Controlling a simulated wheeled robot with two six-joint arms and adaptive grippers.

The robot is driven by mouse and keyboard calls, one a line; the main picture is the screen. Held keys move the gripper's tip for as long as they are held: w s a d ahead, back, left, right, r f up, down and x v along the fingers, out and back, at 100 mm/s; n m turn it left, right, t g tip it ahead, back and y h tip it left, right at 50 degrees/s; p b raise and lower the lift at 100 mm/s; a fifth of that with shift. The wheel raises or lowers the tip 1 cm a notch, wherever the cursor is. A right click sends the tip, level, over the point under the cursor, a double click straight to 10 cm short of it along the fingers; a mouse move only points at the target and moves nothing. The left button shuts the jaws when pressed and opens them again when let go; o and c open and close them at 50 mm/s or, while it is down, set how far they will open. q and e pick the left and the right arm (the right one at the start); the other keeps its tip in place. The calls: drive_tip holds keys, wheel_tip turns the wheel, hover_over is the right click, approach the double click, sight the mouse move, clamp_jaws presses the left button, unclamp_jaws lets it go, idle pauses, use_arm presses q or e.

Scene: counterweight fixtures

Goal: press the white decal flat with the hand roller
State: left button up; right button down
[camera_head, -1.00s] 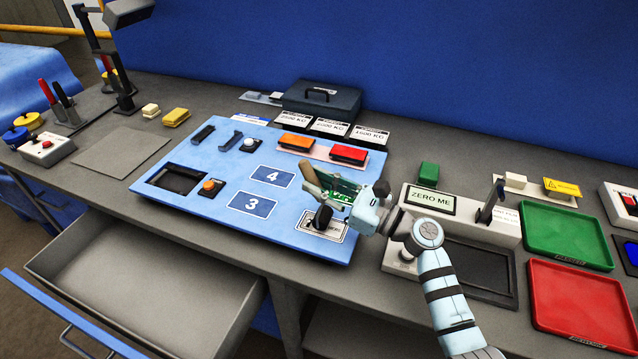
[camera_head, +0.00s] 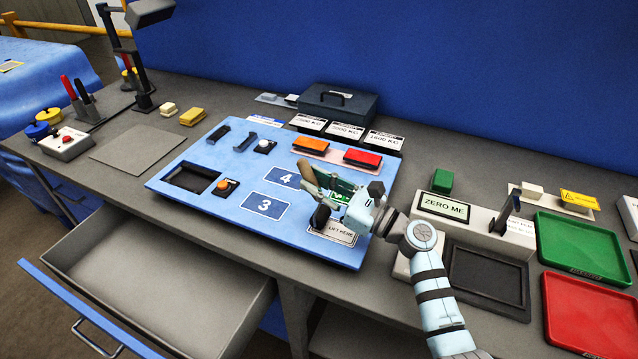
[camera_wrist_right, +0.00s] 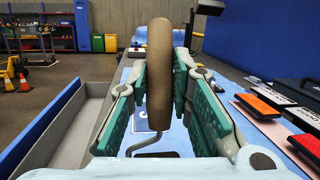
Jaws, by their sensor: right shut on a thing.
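The hand roller has a tan handle (camera_head: 306,174) and a black roller head (camera_head: 320,216). My right gripper (camera_head: 328,186) is shut on the handle, which stands upright between the green finger pads in the right wrist view (camera_wrist_right: 160,75). The roller's bent wire frame shows below the handle there. The white decal (camera_head: 338,235), with "LIFT HERE" on it, lies at the near right corner of the light blue panel (camera_head: 222,212). The roller head is over the decal's left part and hides some of it; whether it touches is unclear. My left gripper is out of view.
An orange block (camera_head: 311,144) and a red block (camera_head: 362,158) sit behind the gripper. The "ZERO ME" unit (camera_head: 444,208) and green (camera_head: 580,246) and red (camera_head: 590,310) trays stand to the right. An open drawer (camera_head: 150,275) juts out at the front left.

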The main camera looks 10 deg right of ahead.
drive_tip(key=shift+f+b, duration=0.4)
drive_tip(key=shift+f, duration=0.15)
idle(1.0)
wheel_tip(320, 180, up, 8)
drive_tip(key=p, duration=0.7)
drive_tip(key=shift+f, duration=0.4)
